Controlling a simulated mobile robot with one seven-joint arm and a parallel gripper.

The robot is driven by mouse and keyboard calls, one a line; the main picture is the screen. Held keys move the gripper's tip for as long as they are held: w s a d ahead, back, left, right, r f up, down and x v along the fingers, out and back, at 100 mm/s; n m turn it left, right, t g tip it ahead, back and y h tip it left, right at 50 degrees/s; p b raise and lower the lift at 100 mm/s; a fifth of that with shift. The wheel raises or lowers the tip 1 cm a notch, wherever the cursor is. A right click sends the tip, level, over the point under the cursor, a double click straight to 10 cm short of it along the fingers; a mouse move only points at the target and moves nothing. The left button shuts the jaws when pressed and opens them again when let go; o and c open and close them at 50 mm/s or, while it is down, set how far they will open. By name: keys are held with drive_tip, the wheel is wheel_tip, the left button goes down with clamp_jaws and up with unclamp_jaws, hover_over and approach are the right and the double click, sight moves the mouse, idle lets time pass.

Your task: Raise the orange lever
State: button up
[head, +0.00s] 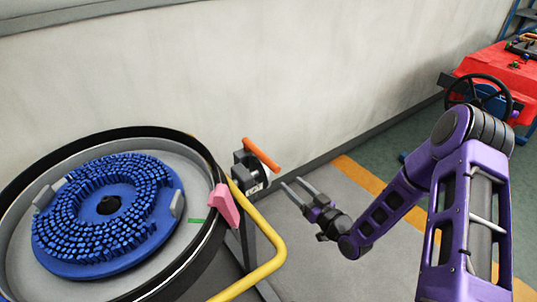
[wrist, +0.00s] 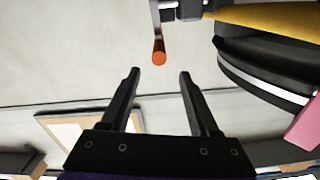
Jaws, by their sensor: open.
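The orange lever (head: 261,155) is a short orange bar on a dark grey bracket (head: 247,172) at the right side of the round tank. In the head view it slants down to the right. In the wrist view the lever (wrist: 159,52) shows nearly end-on, above and between my fingertips. My gripper (head: 294,187) is open and empty, to the right of and below the lever in the head view, apart from it. Its two dark fingers (wrist: 159,74) point toward the lever in the wrist view.
The round tank (head: 205,163) holds a blue brush disc (head: 70,222). A yellow rail (head: 272,243) curves beside it, and a pink piece (head: 224,205) sits on its rim. A red-topped table (head: 489,66) and a black handwheel (head: 504,92) stand far right. Floor right of the lever is clear.

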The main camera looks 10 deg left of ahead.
sight(266, 160)
drive_tip(key=b+x, duration=0.1)
drive_tip(key=x, duration=1.3)
drive_tip(key=shift+w+a, duration=0.25)
drive_tip(key=shift+w, duration=0.05)
clamp_jaws()
drive_tip(key=shift+f, duration=0.1)
idle(0.5)
